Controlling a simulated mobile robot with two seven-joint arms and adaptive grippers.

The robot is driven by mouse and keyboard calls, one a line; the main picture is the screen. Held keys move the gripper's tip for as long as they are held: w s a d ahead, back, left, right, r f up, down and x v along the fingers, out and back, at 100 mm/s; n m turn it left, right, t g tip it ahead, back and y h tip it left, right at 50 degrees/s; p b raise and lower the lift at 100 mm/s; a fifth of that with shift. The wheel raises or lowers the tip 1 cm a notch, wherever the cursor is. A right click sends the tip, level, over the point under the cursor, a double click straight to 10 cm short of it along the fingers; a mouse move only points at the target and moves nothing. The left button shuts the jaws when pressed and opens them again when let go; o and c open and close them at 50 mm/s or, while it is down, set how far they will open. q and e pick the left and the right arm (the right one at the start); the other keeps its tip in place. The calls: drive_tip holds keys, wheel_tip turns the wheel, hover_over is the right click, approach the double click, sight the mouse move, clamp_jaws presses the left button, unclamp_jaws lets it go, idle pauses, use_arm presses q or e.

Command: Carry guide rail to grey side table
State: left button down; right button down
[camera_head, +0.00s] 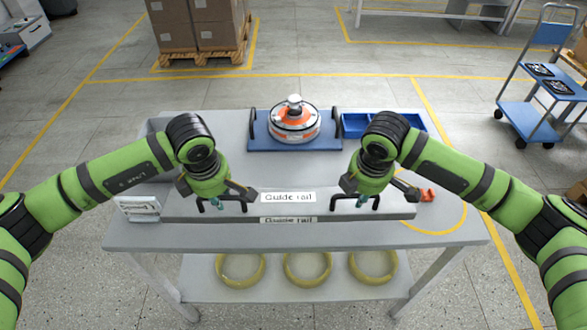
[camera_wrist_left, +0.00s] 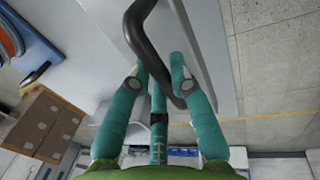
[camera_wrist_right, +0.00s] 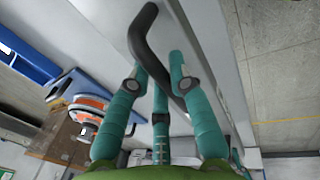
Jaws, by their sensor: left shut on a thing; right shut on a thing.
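The guide rail (camera_head: 338,207) is a long grey bar with a white "Guide rail" label and two black handles. It lies level along the front of the grey table (camera_head: 440,238); I cannot tell whether it touches the tabletop. My left gripper (camera_head: 218,203) is shut on its left black handle, which passes between the teal fingers in the left wrist view (camera_wrist_left: 160,75). My right gripper (camera_head: 362,202) is shut on its right black handle, also between the fingers in the right wrist view (camera_wrist_right: 160,75). I cannot tell which table is the grey side table.
An orange and white motor (camera_head: 295,120) sits on a blue plate (camera_head: 262,144) behind the rail, beside a blue bin (camera_head: 355,125). A small sign (camera_head: 140,208) stands left, an orange part (camera_head: 428,195) right. Yellow rings (camera_head: 308,281) lie below. A cart (camera_head: 535,105) stands far right.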

use_arm(q)
drive_tip(key=shift+f, duration=0.3)
use_arm(e)
drive_tip(key=shift+d+f, duration=0.1)
drive_tip(key=shift+f, duration=0.2)
use_arm(q)
drive_tip(key=shift+d+r, duration=0.1)
drive_tip(key=shift+r, duration=0.05)
use_arm(e)
drive_tip(key=shift+s+r, duration=0.1)
